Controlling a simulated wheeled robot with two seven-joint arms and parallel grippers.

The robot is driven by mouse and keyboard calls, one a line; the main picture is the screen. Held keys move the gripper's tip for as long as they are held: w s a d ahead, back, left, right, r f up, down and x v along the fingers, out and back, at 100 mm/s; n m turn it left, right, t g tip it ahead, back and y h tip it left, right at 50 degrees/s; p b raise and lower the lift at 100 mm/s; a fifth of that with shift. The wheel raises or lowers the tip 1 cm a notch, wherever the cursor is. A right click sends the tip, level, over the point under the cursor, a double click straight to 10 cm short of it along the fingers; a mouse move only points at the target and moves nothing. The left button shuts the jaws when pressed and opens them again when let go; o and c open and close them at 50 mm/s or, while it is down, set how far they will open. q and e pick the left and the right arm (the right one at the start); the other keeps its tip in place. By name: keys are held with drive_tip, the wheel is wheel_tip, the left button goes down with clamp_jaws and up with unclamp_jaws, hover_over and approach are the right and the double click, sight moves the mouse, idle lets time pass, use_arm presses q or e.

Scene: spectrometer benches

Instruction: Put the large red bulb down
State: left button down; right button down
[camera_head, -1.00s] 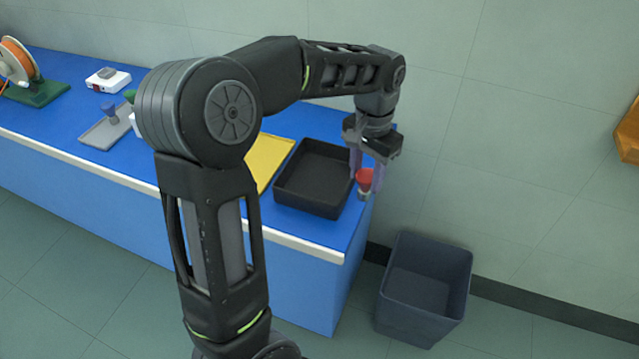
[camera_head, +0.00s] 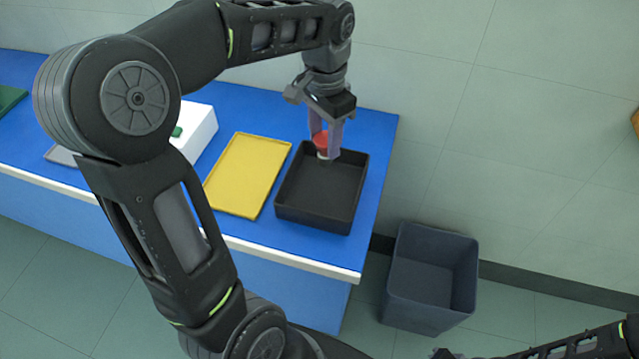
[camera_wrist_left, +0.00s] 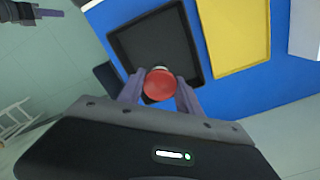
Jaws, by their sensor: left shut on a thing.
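The large red bulb (camera_head: 322,143) is between the fingers of my left gripper (camera_head: 327,140), which is shut on it. In the head view the bulb hangs over the back part of the black tray (camera_head: 287,205), with its pale base pointing down. In the left wrist view the bulb (camera_wrist_left: 159,84) shows as a round red top between the two purple fingers, with the tray (camera_wrist_left: 120,45) beyond it. The tray looks empty. The bulb's exact height above the tray floor is hard to tell. Part of my right arm shows at the lower right of the head view; its gripper jaws are not clear.
A yellow tray (camera_head: 247,175) lies left of the black tray on the blue bench (camera_head: 262,226). A white box (camera_head: 198,130) stands further left. A dark bin (camera_head: 432,280) stands on the floor right of the bench. The wall is close behind.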

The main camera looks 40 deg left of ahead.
sight(325, 160)
use_arm(q)
drive_tip(key=shift+d, duration=0.15)
drive_tip(key=f, duration=0.6)
drive_tip(key=shift+a+f+p, duration=0.2)
drive_tip(key=shift+p, duration=0.15)
drive_tip(key=shift+f, duration=1.85)
drive_tip(key=shift+f, duration=0.15)
drive_tip(key=c, duration=0.8)
unclamp_jaws()
